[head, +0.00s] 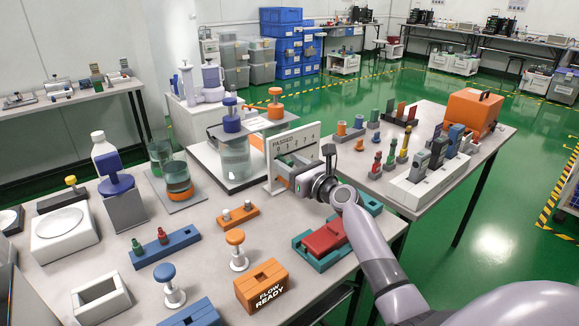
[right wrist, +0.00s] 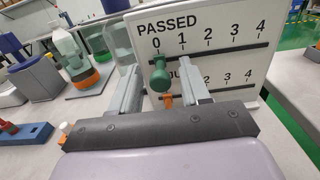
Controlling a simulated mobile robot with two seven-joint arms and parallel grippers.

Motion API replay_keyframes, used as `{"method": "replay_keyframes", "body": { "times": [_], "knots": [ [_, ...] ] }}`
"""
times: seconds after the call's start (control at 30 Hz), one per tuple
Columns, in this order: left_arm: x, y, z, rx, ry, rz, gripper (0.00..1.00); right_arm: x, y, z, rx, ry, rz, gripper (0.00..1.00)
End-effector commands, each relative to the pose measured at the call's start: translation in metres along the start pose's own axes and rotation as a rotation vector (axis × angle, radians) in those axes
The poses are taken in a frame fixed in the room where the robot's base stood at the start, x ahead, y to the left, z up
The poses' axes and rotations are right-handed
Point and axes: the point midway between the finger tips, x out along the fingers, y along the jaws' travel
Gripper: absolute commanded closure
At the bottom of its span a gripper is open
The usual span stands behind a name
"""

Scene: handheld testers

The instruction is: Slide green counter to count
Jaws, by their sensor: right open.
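A white board (head: 307,135) marked PASSED stands upright near the table's far edge. In the right wrist view the board (right wrist: 228,22) has an upper slot under the numbers 0 to 4 and a second numbered row below. The green counter (right wrist: 160,76) is a round knob on the upper slot, just below the 0. An orange counter (right wrist: 168,100) shows on the lower row, partly hidden. My right gripper (right wrist: 160,72), also in the head view (head: 287,172), is open in front of the board. Its fingers lie either side of the green counter, with gaps visible. My left gripper is out of view.
A clear container (head: 235,158) under a shelf with blue and orange knobs stands left of the board. An orange FLOW READY box (head: 262,285) sits nearer the front.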

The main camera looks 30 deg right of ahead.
Motion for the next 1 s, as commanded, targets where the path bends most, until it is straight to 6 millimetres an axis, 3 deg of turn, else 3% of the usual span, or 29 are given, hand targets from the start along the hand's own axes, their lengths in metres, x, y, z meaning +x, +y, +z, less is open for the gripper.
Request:
{"method": "replay_keyframes", "body": {
  "times": [0.3,0.43,0.47,0.67,1.0],
  "knots": [
    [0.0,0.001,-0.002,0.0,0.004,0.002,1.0,0.002,0.0,0.0,-0.002,0.0,0.0,0.54],
    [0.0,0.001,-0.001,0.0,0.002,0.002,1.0,0.002,0.0,0.0,-0.001,0.0,0.0,0.96],
    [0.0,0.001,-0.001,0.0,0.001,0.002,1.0,0.002,0.0,0.0,-0.001,0.0,0.0,1.0],
    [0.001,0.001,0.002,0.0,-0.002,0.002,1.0,0.002,-0.002,0.0,-0.002,0.0,-0.001,1.0],
    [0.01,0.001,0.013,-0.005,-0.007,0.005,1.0,0.002,-0.057,-0.001,-0.001,0.0,-0.003,1.0]
  ]
}}
